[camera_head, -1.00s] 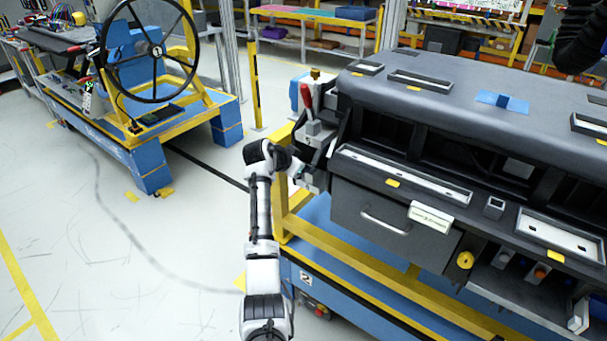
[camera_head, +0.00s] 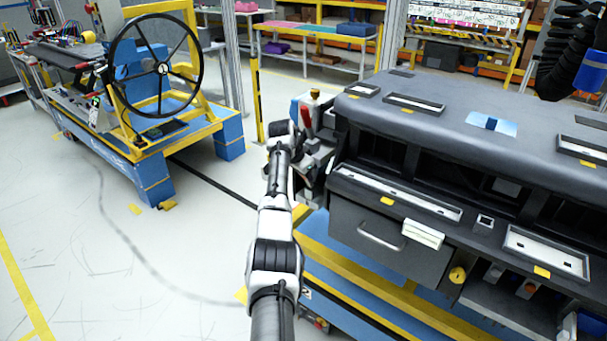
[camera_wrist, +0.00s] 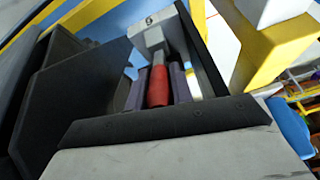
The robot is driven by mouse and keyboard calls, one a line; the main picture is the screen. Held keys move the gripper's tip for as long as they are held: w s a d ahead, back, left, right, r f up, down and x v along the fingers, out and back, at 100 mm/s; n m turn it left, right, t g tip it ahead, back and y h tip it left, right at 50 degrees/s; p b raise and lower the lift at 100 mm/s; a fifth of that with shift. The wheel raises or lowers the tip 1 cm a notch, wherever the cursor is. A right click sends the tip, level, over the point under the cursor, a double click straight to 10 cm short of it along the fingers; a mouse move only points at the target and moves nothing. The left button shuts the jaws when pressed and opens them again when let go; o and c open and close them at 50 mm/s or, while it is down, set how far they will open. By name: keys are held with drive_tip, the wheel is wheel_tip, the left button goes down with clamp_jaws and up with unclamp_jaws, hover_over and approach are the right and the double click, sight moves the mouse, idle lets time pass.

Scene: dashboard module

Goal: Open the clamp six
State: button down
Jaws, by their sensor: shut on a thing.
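Clamp six has a red-sleeved handle (camera_wrist: 157,87) on a grey metal lever, and a plate marked "6" (camera_wrist: 149,20) shows above it in the wrist view. My gripper (camera_wrist: 158,88) is shut on the red handle, with one dark finger on each side of it. In the head view my gripper is at the left end of the dashboard module (camera_head: 480,105), mostly hidden by my wrist and by dark fixture parts. A red handle (camera_head: 306,116) stands there beside my wrist; I cannot tell whether it is the same one.
Yellow frame bars (camera_wrist: 275,48) and dark panels (camera_wrist: 85,85) lie close around my gripper. The module sits on a blue and yellow cart. A cart with a steering wheel (camera_head: 155,68) stands at left. The floor (camera_head: 165,255) left of my arm is clear.

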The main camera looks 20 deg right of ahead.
idle(0.4)
drive_tip(key=c, duration=1.2)
unclamp_jaws()
drive_tip(key=shift+c, duration=0.2)
drive_tip(key=b+v, duration=0.3)
drive_tip(key=v, duration=1)
drive_tip(key=shift+r+b, duration=0.35)
drive_tip(key=shift+s+a, duration=0.1)
